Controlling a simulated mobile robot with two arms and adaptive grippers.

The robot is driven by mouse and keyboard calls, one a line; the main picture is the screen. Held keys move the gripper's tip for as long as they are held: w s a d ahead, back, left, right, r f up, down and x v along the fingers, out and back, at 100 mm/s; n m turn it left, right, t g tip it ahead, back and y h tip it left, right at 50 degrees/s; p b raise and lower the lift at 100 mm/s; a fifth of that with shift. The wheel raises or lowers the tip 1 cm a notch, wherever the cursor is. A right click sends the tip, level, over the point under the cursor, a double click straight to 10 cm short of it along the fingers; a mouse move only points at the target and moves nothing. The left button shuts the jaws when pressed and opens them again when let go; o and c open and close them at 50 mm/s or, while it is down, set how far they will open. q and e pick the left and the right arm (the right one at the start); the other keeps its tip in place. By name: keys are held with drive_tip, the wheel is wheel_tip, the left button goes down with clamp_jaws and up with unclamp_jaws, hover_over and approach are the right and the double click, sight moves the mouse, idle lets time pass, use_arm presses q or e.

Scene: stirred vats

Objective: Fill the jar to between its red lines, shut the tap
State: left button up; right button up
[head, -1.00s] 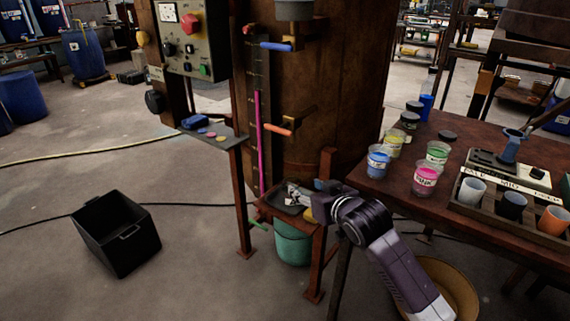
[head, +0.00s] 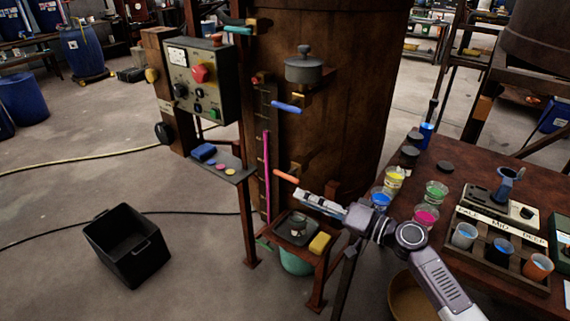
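The vat (head: 345,90) is a large brown vessel in the middle. An orange-handled tap (head: 286,176) is low on its side, and a blue-handled tap (head: 287,106) is higher up. A small glass jar (head: 298,227) stands on the dark tray of a low stand below the orange handle. Its red lines and liquid level are too small to tell. My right gripper (head: 302,198) is just below and right of the orange handle's tip, above the jar; contact and finger opening cannot be told. My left gripper is not in view.
A yellow sponge (head: 320,243) lies beside the jar. A teal bucket (head: 296,262) is under the stand. The table (head: 455,160) at right holds several paint cups and a labelled rack (head: 487,225). A black crate (head: 127,246) stands on open floor at left. A control box (head: 198,80) is nearby.

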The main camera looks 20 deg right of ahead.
sight(289, 178)
drive_tip(key=shift+m+t, duration=0.3)
drive_tip(key=shift+m, duration=0.1)
drive_tip(key=w+a+r, duration=0.1)
drive_tip(key=w, duration=0.1)
drive_tip(key=w+p, duration=0.1)
drive_tip(key=w, duration=0.1)
drive_tip(key=w+a+r+p, duration=0.1)
drive_tip(key=w, duration=0.1)
drive_tip(key=shift+a+r, duration=0.3)
drive_tip(key=shift+a, duration=0.05)
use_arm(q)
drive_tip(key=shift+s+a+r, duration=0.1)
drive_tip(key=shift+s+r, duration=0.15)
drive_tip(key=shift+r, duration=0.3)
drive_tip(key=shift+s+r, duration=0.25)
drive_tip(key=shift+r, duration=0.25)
use_arm(e)
drive_tip(key=shift+w+a+f, duration=0.1)
drive_tip(key=shift+w+a, duration=0.4)
drive_tip(key=shift+w, duration=0.05)
drive_tip(key=shift+c, duration=0.6)
clamp_jaws()
